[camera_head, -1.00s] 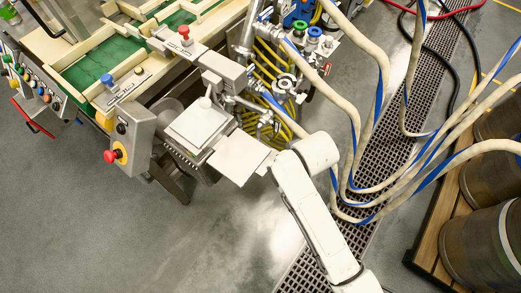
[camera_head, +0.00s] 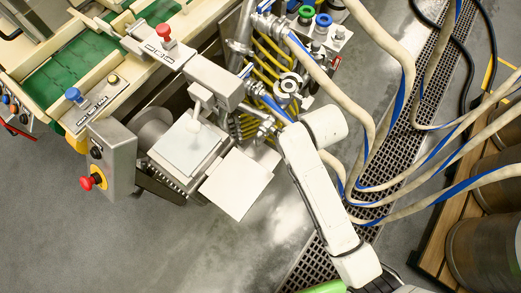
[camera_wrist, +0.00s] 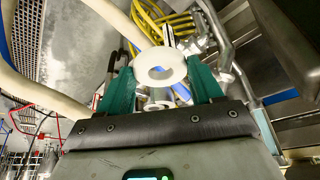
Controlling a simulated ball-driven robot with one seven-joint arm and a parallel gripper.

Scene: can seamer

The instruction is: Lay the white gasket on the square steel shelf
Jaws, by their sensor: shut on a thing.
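In the wrist view my gripper (camera_wrist: 163,80) has teal fingers, closed on the white gasket (camera_wrist: 179,66), a thick ring with a round hole. The ring is held near the fingertips with its hole facing the camera. In the head view the square steel shelf (camera_head: 240,184) is a bare, flat pale plate at the machine's front right corner. The shelf cannot be clearly identified in the wrist view.
A second square plate (camera_head: 187,147) under a vertical spindle adjoins the shelf at its upper left. A control box with a red button (camera_head: 90,182) stands left. Valves (camera_head: 288,87) and thick hoses (camera_head: 385,60) lie behind and right. Open floor (camera_head: 130,245) lies in front.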

